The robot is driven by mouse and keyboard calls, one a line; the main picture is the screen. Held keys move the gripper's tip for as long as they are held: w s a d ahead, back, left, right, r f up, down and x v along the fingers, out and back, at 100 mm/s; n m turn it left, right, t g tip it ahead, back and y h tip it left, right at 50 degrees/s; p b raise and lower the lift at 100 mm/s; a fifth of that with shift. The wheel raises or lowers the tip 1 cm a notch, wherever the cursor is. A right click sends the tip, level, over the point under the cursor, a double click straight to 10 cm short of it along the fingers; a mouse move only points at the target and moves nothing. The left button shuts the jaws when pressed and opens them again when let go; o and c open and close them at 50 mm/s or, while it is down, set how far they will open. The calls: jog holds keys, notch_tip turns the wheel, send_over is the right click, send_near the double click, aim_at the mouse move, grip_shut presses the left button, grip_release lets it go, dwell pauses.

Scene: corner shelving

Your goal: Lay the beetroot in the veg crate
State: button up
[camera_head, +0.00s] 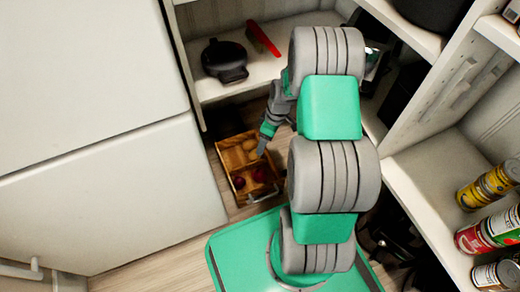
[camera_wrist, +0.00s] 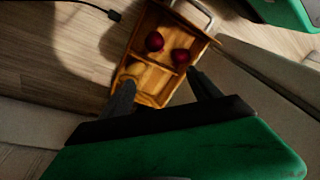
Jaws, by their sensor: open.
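The wooden veg crate (camera_head: 226,162) stands on the floor between the white cabinet and the shelving; it also shows in the wrist view (camera_wrist: 168,24). Two dark red, round beetroots lie in its handle-end compartment: one beetroot (camera_wrist: 154,41) and another beetroot (camera_wrist: 180,56), apart from each other. They show in the head view too, at left (camera_head: 238,182) and right (camera_head: 259,175). A pale brown, round vegetable (camera_wrist: 135,68) lies in another compartment. My gripper (camera_wrist: 163,90) is open and empty, its fingers spread above the crate's far end.
The crate has a metal handle (camera_wrist: 196,12). A black pan (camera_head: 224,60) and a red item (camera_head: 263,38) sit on the low shelf behind. Cans (camera_head: 490,185) stand on the right shelf. A white cabinet (camera_head: 100,190) closes the left side.

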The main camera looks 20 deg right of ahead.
jog(key=s+a+r+m+h, duration=0.1)
jog(key=s+a+r+m, duration=0.15)
jog(key=r, duration=0.45)
jog(key=s+a+r+m, duration=0.1)
jog(key=a+r, duration=0.2)
jog(key=r, duration=0.4)
jog(key=s+a+r+m+t+h, duration=0.1)
jog(key=s+a+r+m, duration=0.3)
jog(key=s+r, duration=0.4)
jog(key=s, duration=0.2)
jog(key=shift+s+a+r+m+t, duration=0.3)
jog(key=shift+s+a+r+m, duration=0.05)
jog(key=shift+a, duration=0.05)
